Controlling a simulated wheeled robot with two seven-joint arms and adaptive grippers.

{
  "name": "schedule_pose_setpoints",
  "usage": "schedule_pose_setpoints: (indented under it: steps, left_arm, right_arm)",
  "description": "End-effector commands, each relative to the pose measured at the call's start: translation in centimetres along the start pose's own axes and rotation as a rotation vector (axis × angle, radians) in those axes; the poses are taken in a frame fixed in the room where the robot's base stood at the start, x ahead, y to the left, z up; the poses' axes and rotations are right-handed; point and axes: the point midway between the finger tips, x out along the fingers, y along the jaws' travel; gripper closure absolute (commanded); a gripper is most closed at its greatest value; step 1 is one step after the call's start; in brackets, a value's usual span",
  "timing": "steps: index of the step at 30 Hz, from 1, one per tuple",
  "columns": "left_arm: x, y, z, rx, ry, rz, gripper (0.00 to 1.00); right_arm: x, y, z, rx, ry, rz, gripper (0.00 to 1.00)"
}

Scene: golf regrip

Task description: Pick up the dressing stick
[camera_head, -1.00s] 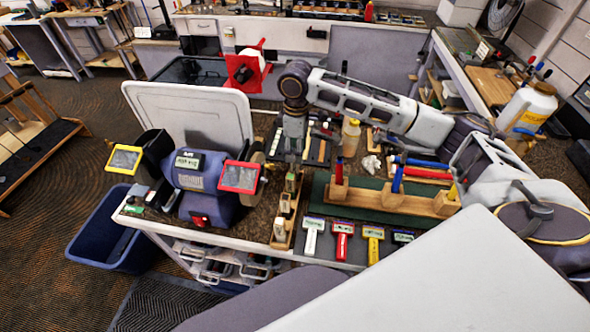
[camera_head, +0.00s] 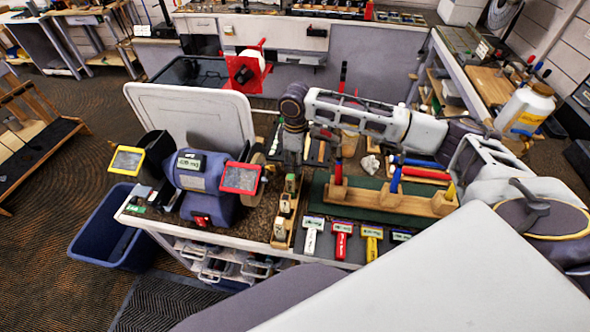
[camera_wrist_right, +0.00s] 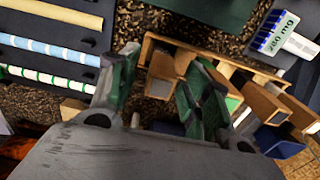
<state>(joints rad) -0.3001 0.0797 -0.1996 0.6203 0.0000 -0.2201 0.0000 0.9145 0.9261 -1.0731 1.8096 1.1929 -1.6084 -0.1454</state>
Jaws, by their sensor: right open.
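My right gripper (camera_head: 292,158) points down over the workbench, beside and above a narrow wooden rack (camera_head: 281,237) of small upright blocks. My left gripper is not in view.
A blue bench grinder (camera_head: 205,178) with yellow and red framed shields stands left of the rack. A wooden holder with red and blue tools (camera_head: 390,197) is at the right. Striped rods (camera_wrist_right: 50,50) lie in a dark tray.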

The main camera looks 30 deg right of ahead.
Motion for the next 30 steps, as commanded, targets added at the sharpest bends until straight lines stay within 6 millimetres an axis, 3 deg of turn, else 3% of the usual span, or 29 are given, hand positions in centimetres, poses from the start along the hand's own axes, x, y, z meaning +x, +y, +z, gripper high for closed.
schedule_pose_setpoints:
  steps: [9, 20, 30]
  left_arm:
    - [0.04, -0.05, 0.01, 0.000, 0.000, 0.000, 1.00]
    - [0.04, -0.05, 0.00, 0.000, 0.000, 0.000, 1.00]
    - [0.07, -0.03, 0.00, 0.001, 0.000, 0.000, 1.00]
  right_arm:
    - [0.02, -0.02, 0.00, 0.000, 0.000, -0.001, 0.52]
    - [0.01, -0.01, 0.00, 0.000, 0.000, 0.000, 0.98]
    - [-0.17, 0.01, -0.01, 0.000, 0.001, 0.000, 0.98]
